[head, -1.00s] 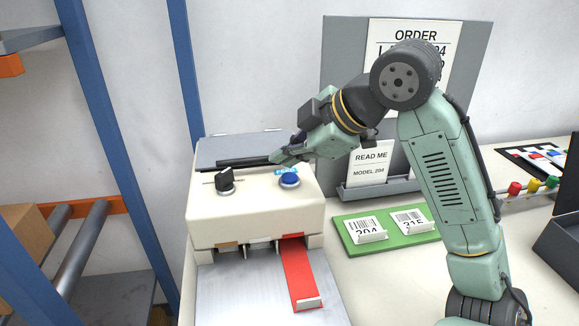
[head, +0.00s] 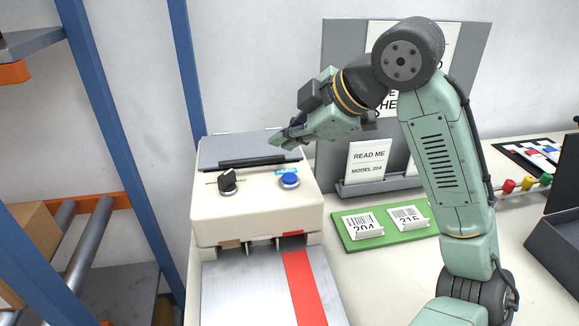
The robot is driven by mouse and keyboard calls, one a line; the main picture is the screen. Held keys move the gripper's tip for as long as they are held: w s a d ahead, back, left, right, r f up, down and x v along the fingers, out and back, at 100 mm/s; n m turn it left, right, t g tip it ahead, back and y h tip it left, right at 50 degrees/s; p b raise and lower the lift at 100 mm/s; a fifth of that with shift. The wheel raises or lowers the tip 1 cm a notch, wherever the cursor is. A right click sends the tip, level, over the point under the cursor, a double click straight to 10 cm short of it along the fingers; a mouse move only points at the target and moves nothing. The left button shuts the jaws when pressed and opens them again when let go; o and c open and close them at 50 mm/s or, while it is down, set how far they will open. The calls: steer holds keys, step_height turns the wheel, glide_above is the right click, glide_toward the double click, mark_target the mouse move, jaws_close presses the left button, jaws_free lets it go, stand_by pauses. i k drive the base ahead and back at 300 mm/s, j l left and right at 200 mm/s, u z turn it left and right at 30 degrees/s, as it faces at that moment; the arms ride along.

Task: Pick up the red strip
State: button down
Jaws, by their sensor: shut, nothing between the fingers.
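The red strip (head: 303,285) lies on the metal plate (head: 240,290) in front of the cream machine (head: 250,210). Its far end is at the rightmost slot of the machine, and its near end is cut off by the bottom edge of the head view. My gripper (head: 274,145) is shut and empty. It is above the back right part of the machine, well behind and above the strip, pointing left.
The machine has a black knob (head: 227,181) and a blue button (head: 289,180) on top. A green tray (head: 385,239) with two barcode cards is to the right. A sign holder (head: 370,165) stands behind. A dark bin (head: 555,255) is at far right.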

mark_target(309, 310)
steer(key=k+l, duration=0.2)
steer(key=l, duration=0.15)
steer(key=k+l, duration=0.15)
steer(key=l, duration=0.2)
steer(key=k+l, duration=0.2)
steer(key=l, duration=0.2)
steer(key=k+l, duration=0.15)
steer(key=l, duration=0.2)
steer(key=k+l, duration=0.2)
steer(key=l, duration=0.15)
